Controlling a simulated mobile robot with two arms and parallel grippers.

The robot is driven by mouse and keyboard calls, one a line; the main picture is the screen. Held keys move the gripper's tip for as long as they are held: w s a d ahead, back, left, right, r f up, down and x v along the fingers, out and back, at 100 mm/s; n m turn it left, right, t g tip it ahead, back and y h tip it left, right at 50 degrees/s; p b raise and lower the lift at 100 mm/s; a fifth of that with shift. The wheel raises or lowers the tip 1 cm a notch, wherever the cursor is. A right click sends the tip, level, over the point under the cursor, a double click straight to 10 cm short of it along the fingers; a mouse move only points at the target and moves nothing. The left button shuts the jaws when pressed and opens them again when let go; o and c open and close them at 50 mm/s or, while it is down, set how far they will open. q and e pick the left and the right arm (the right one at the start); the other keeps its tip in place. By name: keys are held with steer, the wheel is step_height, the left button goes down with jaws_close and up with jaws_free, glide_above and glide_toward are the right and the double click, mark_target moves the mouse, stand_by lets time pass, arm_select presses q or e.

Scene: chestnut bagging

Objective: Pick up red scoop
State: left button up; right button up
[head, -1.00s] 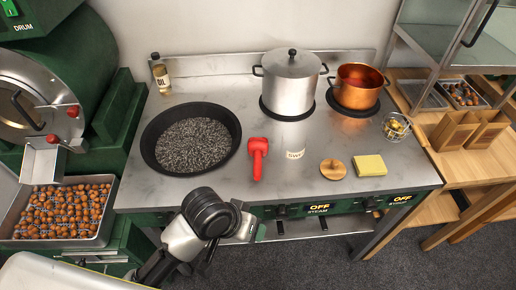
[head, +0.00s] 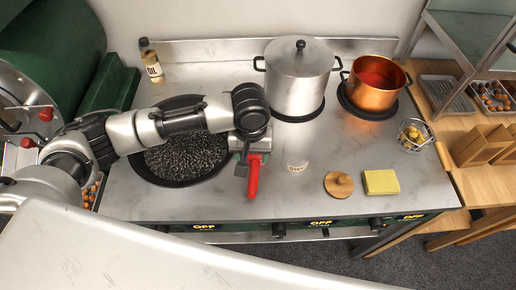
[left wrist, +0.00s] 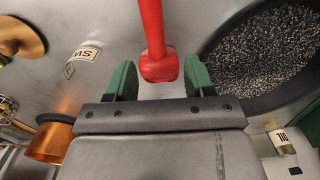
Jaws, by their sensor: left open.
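The red scoop (head: 254,178) lies on the steel counter between the black pan and the small white label. In the left wrist view the red scoop (left wrist: 154,40) has its handle running toward the top and its wider end near the fingertips. My left gripper (head: 246,158) is over the scoop's wider end, which it partly hides in the head view. In the left wrist view the green fingers of my left gripper (left wrist: 160,80) are open, one on each side of the scoop's end, with a gap on both sides. My right gripper is not in view.
A black pan of dark pellets (head: 190,158) is left of the scoop, partly under my left arm. A steel pot (head: 298,85) and a copper pot (head: 378,85) stand behind right. A wooden lid (head: 338,185) and yellow sponge (head: 381,182) lie to the right.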

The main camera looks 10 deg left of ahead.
mark_target(254, 169)
arm_select(q)
steer(key=f, duration=0.1)
steer(key=s+f, duration=0.1)
steer(key=f, duration=0.1)
steer(key=shift+f, duration=0.15)
steer(key=shift+w+f, duration=0.15)
steer(key=shift+f, duration=0.15)
steer(key=f, duration=0.1)
steer(key=f+p, duration=0.1)
steer(key=f, duration=0.2)
steer(key=shift+w+d+f, duration=0.15)
steer(key=shift+d+f, duration=0.05)
steer(key=shift+d, duration=0.1)
steer(key=shift+f, duration=0.35)
steer(key=shift+c, duration=0.3)
steer(key=c, duration=0.5)
jaws_close()
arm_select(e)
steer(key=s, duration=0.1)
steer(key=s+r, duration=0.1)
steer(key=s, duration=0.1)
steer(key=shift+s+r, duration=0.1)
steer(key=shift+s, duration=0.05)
